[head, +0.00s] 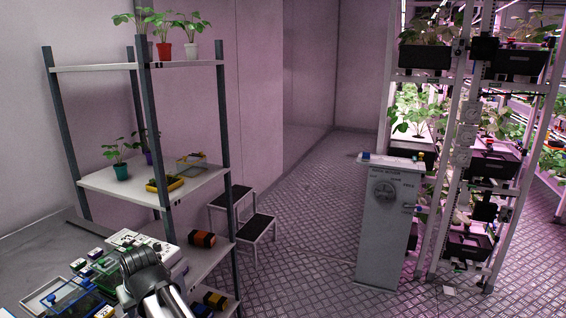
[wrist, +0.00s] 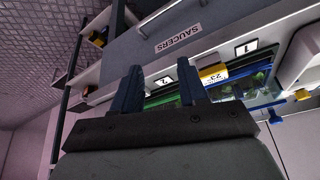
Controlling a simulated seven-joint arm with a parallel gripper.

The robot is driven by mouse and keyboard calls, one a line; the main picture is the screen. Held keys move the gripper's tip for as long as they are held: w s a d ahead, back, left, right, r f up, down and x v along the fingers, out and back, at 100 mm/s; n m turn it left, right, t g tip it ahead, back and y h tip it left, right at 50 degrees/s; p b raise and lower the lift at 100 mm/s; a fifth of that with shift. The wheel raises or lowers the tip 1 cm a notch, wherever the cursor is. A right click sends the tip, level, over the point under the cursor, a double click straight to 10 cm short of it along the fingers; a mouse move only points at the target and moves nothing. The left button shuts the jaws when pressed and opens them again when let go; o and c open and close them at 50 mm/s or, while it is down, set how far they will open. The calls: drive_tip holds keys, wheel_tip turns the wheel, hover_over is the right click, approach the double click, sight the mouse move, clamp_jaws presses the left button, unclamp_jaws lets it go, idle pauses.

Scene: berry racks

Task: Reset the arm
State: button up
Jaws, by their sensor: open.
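My arm (head: 146,272) shows at the bottom left of the head view, over a cluttered surface beside the shelf; the gripper's fingertips cannot be made out there. In the wrist view my gripper (wrist: 158,88) has its two dark blue fingers apart with nothing between them. Beyond the fingers is a grey panel with a "SAUCERS" label (wrist: 178,38). Labels "1" (wrist: 246,47) and "2" (wrist: 165,81) show close by, with a yellow-tagged item (wrist: 213,73) past the right finger.
A shelf rack (head: 95,179) with potted plants (head: 165,50) stands at the left. A step stool (head: 256,226) is beside it. A grey pedestal (head: 385,235) and plant racks with black planters (head: 425,57) stand at the right. The metal floor (head: 310,200) between is clear.

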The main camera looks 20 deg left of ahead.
drive_tip(key=w+d+f+m+g+h, duration=0.1)
drive_tip(key=w+d+f+m+h, duration=0.25)
drive_tip(key=d+f, duration=1.4)
drive_tip(key=w+d+f+m+g+h, duration=0.15)
drive_tip(key=w+d+f, duration=0.35)
drive_tip(key=d+f, duration=1.3)
drive_tip(key=s+d+f+m+g, duration=0.2)
drive_tip(key=s+d+f, duration=0.3)
drive_tip(key=d, duration=0.7)
drive_tip(key=s+d+f+m+g, duration=0.2)
drive_tip(key=s+d+f, duration=0.3)
drive_tip(key=d, duration=0.8)
drive_tip(key=s+d+f+m+g, duration=0.2)
drive_tip(key=s+d+f+m, duration=0.2)
drive_tip(key=s+d, duration=0.5)
drive_tip(key=shift+s+d+f, duration=0.25)
drive_tip(key=shift+d+f, duration=0.7)
drive_tip(key=shift+d, duration=0.85)
